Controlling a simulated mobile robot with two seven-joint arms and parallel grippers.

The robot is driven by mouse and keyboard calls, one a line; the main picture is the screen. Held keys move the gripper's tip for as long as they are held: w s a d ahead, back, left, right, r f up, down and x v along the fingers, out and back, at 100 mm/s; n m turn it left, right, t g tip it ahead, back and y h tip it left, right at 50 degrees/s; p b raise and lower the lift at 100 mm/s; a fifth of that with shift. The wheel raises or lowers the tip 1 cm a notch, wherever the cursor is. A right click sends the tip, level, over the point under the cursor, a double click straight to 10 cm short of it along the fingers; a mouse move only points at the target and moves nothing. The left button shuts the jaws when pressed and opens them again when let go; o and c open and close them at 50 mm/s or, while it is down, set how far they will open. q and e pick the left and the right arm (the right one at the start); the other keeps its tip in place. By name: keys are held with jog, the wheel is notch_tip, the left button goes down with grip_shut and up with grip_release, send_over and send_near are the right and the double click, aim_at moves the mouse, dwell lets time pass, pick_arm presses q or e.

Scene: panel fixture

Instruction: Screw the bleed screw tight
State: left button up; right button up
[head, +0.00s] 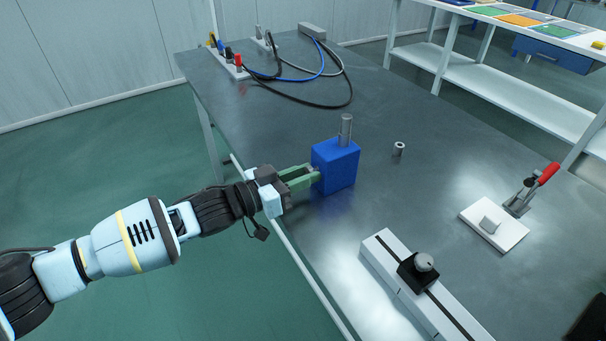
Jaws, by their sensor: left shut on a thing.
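A blue block (337,168) stands on the grey table, with a metal cylinder (345,131) upright on its top. My left gripper (314,175) reaches in from the left, with its green fingers at the block's left face. The fingers are shut on a small part at that face, which I take to be the bleed screw. The fingers mostly hide it, so I cannot tell how deep it sits. My right gripper is not in view.
A small metal sleeve (398,149) stands right of the block. A white rail with a black knobbed slider (419,271) lies in front. A red-handled toggle clamp (519,201) is at right. Cables and connectors (321,70) lie at the back.

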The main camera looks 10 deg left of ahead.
pick_arm(q)
jog(key=shift+r+m+p, duration=0.1)
jog(key=shift+m+p, duration=0.45)
jog(key=shift+m, duration=0.25)
grip_shut()
jog(key=shift+m+p, duration=0.45)
jog(key=shift+m, duration=0.35)
jog(key=shift+m+p, duration=0.75)
jog(key=shift+m, duration=1.05)
jog(key=o, duration=0.9)
grip_release()
jog(key=shift+o, duration=0.4)
